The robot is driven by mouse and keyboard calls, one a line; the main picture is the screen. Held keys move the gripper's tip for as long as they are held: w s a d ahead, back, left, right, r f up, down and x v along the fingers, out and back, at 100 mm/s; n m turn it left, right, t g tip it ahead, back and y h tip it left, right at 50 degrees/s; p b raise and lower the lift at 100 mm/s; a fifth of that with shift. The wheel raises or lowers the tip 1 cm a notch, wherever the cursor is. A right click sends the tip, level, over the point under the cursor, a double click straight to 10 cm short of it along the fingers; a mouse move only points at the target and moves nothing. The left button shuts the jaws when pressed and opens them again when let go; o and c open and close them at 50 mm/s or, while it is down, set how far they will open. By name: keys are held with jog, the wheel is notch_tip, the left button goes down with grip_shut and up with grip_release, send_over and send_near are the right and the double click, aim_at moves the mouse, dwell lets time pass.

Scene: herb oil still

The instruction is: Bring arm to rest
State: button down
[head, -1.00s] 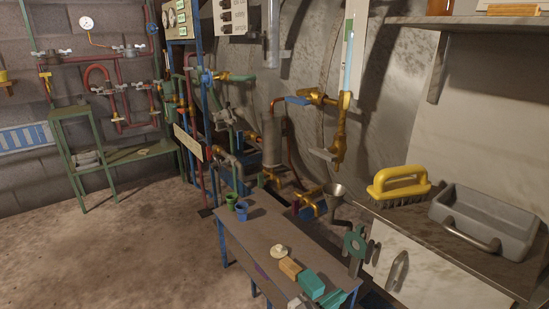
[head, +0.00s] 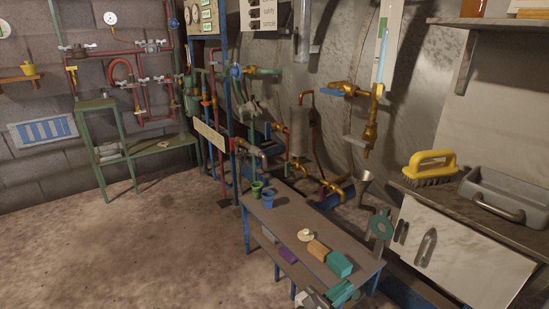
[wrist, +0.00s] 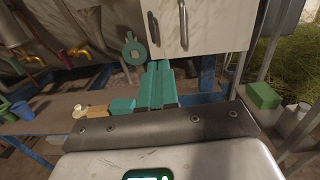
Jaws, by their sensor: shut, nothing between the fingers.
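My gripper (wrist: 158,88) shows in the wrist view as two teal fingers lying together, shut and empty. In the head view, my gripper (head: 343,292) is low in the picture, at the near right end of a low grey bench (head: 290,222). On the bench near it are a teal block (head: 339,263), an orange-tan block (head: 318,250) and a pale round piece (head: 305,236). The teal block (wrist: 122,106) shows just left of the fingers in the wrist view. I cannot tell the exact gap between them.
A blue cup (head: 268,200) and a green cup (head: 257,190) stand at the bench's far end. A green disc (head: 381,224) stands at its right. A white cabinet (head: 446,249) carries a yellow brush (head: 431,165) and a grey tub (head: 512,196). The floor at left is clear.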

jog(key=w+d+r+n+t+y, duration=0.25)
jog(key=r+n+t+y, duration=0.45)
jog(key=n+t, duration=0.5)
jog(key=s+d+f+n+g+y, duration=0.1)
jog(key=s+f+n+g+y, duration=0.65)
jog(key=n, duration=0.75)
jog(key=s+f+n+g+y, duration=0.5)
jog(key=s+f+n, duration=0.4)
jog(key=n, duration=0.6)
jog(key=s+d+f+n+g+h, duration=0.15)
jog(key=s+d+g, duration=0.3)
jog(key=s, duration=0.65)
jog(key=s+d+f+n+g+h, duration=0.1)
jog(key=s+d+n+g+h, duration=0.25)
jog(key=s, duration=0.75)
notch_tip(320, 180, up, 17)
jog(key=s+m+g+p, duration=0.1)
jog(key=p, duration=1.5)
jog(key=shift+g, duration=0.35)
